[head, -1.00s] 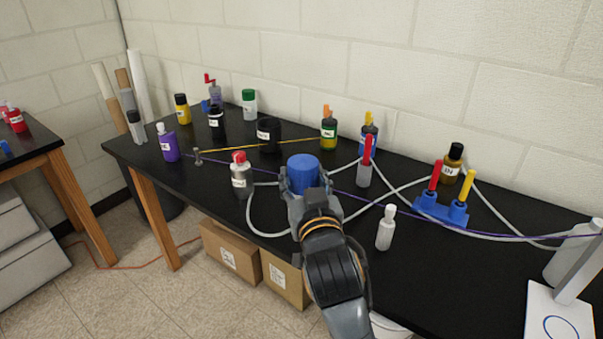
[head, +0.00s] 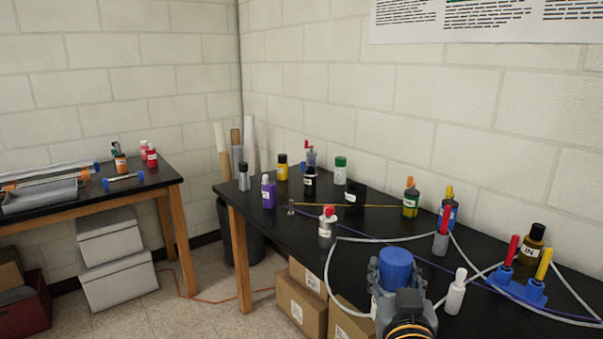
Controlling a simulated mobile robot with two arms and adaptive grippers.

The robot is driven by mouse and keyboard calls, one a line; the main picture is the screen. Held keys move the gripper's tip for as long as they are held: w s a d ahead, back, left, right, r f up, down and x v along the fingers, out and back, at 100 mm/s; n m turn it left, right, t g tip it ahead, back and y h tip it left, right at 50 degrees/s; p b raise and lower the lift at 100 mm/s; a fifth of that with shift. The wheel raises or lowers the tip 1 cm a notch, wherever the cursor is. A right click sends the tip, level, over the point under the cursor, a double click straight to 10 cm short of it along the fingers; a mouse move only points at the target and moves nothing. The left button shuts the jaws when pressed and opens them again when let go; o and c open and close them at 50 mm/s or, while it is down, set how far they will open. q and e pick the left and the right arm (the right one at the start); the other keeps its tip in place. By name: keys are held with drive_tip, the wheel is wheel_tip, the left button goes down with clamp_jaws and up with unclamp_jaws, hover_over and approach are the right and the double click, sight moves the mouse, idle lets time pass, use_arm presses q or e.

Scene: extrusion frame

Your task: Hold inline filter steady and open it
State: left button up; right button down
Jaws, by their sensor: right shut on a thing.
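The inline filter shows as a blue round cap (head: 396,264) near the front edge of the black bench, with white tubing running close by on both sides. My right gripper (head: 397,284) is shut around the filter, its fingers on either side just below the cap. The filter's lower body is mostly hidden by the gripper and wrist. The cap sits upright on the filter. My left gripper is not in view.
Several bottles stand behind and left on the bench (head: 290,228), including a red-capped bottle (head: 327,227). A white bottle (head: 456,292) stands close right of the gripper. A blue holder (head: 518,288) is further right. Boxes (head: 309,314) lie under the bench.

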drive_tip(key=shift+s+f, duration=0.2)
drive_tip(key=shift+s, duration=0.75)
drive_tip(key=shift+f, duration=0.35)
drive_tip(key=f, duration=0.3)
drive_tip(key=shift+d, duration=0.4)
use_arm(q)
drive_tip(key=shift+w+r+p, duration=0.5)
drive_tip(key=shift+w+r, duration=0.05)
use_arm(e)
drive_tip(key=s+d+f+n+y, duration=0.1)
drive_tip(key=s+d+f+y, duration=0.1)
drive_tip(key=s+f, duration=0.6)
drive_tip(key=shift+f, duration=0.15)
drive_tip(key=shift+n+y, duration=0.3)
